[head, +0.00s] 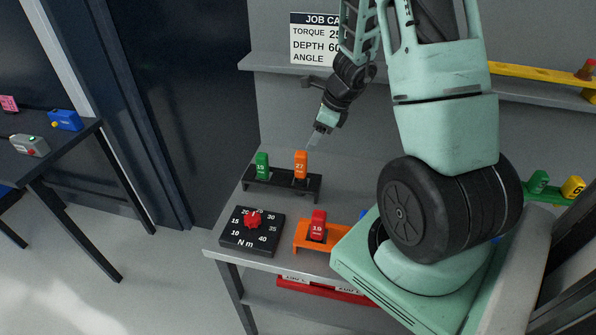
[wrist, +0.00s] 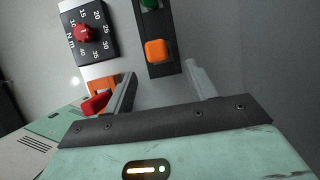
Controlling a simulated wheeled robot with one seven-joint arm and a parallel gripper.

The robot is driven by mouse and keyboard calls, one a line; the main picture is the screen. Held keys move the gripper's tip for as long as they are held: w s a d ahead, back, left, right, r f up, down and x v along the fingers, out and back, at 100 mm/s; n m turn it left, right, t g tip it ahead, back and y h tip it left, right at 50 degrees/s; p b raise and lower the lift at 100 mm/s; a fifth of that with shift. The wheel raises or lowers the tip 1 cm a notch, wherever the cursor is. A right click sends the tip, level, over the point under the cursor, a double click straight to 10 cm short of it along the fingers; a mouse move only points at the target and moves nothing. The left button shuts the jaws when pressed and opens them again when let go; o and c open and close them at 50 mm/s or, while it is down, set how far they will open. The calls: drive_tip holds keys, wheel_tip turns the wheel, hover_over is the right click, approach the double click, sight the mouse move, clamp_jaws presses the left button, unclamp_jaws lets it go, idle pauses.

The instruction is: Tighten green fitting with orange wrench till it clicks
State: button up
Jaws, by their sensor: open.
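An orange upright handle marked 27 (head: 301,164) stands in a black rack (head: 262,183) on the bench; I cannot tell whether it is the wrench. It also shows in the wrist view (wrist: 158,50). A green handle (head: 262,165) stands left of it in the same rack and is partly cut off in the wrist view (wrist: 149,4). My gripper (head: 312,138) is open and empty, above the orange handle and apart from it. In the wrist view the orange handle lies beyond the fingertips, between their lines. Another green piece (head: 538,182) stands at the far right; I cannot identify the green fitting.
A black N m dial (head: 240,241) with a red knob (head: 254,219) lies at the bench front. Beside it, an orange stand (head: 310,244) holds a red piece (head: 318,226). A dark table (head: 60,160) stands left.

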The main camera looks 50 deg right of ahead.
sight(299, 162)
drive_tip(key=x, duration=0.5)
drive_tip(key=shift+w+a+f, duration=0.1)
drive_tip(key=shift+f, duration=0.2)
drive_tip(key=x, duration=0.4)
drive_tip(key=shift+a, duration=0.25)
drive_tip(key=shift+w+a+f, duration=0.1)
drive_tip(key=shift+w+f, duration=0.2)
drive_tip(key=shift+f, duration=0.3)
drive_tip(key=shift+c, duration=0.3)
clamp_jaws()
